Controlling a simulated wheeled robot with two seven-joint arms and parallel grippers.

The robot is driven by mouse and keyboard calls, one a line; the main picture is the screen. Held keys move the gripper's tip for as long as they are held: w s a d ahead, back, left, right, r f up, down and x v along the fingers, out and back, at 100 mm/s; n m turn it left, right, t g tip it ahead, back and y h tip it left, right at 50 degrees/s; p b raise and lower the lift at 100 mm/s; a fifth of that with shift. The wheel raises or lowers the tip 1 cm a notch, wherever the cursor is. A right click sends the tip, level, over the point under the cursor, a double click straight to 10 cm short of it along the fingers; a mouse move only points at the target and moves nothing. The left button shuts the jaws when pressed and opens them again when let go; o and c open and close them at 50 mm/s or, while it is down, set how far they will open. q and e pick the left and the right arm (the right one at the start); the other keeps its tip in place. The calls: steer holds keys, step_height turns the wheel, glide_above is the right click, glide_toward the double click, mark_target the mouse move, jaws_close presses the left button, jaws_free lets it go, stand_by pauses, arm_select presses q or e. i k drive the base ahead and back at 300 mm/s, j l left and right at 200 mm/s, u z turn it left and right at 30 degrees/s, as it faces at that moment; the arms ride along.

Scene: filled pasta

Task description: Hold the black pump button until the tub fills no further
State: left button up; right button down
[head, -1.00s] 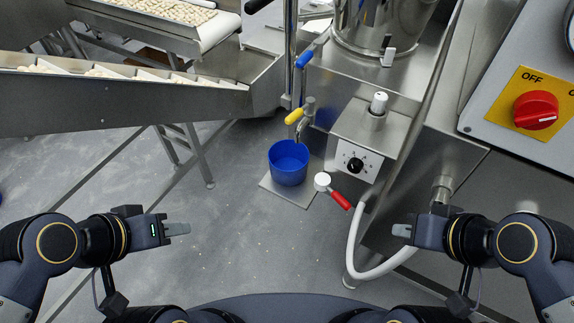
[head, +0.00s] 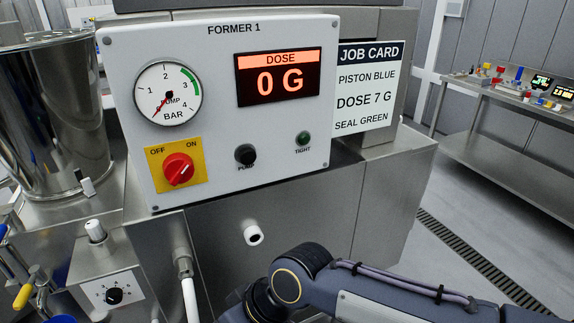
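The black pump button (head: 245,154) sits on the white "FORMER 1" panel (head: 220,40), above the label "PUMP", with nothing touching it. The blue tub (head: 60,319) shows only as a sliver of rim at the bottom left edge; its contents are hidden. My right arm reaches in from the lower right, below the panel, and its gripper is out of the picture. My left gripper is out of the picture too.
The red OFF/ON knob (head: 178,170), the pressure gauge (head: 168,93) near zero, the "0 G" dose display (head: 279,76) and the dark green "TIGHT" lamp (head: 303,138) share the panel. A white hollow cylinder (head: 254,235) sticks out below. The job card (head: 367,88) reads "DOSE 7 G".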

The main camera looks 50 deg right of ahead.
mark_target(246, 156)
steer(key=k+z, duration=0.15)
steer(key=z, duration=1.45)
steer(key=i+l, duration=0.05)
